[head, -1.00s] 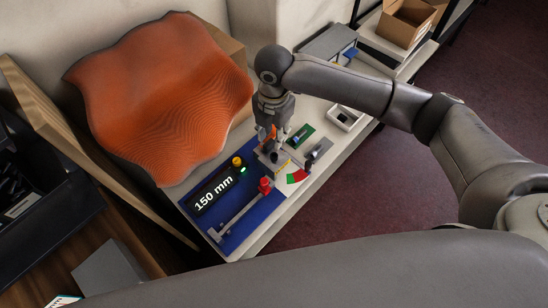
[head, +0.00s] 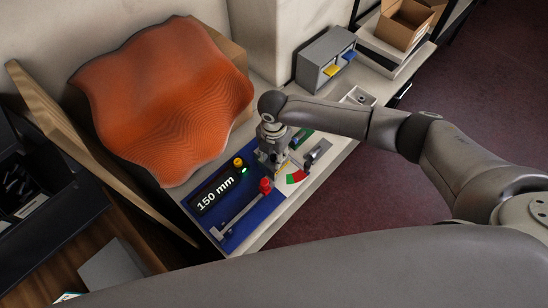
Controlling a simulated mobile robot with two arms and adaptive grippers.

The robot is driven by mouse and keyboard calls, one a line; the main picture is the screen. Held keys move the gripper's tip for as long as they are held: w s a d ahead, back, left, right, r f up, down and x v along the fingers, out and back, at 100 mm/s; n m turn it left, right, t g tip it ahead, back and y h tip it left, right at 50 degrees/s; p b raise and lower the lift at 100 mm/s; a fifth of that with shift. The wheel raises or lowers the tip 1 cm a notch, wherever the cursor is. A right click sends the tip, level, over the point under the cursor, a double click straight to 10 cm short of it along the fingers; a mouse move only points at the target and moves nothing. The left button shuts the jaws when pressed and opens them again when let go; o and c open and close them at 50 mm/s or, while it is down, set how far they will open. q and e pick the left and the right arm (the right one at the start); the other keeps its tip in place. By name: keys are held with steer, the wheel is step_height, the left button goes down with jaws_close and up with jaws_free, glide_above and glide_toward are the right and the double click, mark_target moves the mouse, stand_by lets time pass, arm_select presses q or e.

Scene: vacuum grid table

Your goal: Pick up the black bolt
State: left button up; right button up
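I cannot pick out the black bolt for certain. A small dark cylindrical part (head: 319,150) lies on the table's right edge, just right of the gripper, too small to identify. My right gripper (head: 276,168) points down over the blue board (head: 240,222), near the red knob and the red-green gauge strip. Its fingers are small and partly merge with the parts behind them, so I cannot tell whether they are open or hold something. The gripper and wrist hide part of the board and of the green plate (head: 302,137). My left gripper is out of view.
The board carries a "150 mm" display (head: 214,194), a yellow button (head: 238,162) and a red knob (head: 265,186). A grey drawer box (head: 326,58), a small white tray (head: 358,96) and a cardboard box (head: 405,22) lie behind.

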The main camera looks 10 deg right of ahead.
jaws_close()
stand_by(0.3)
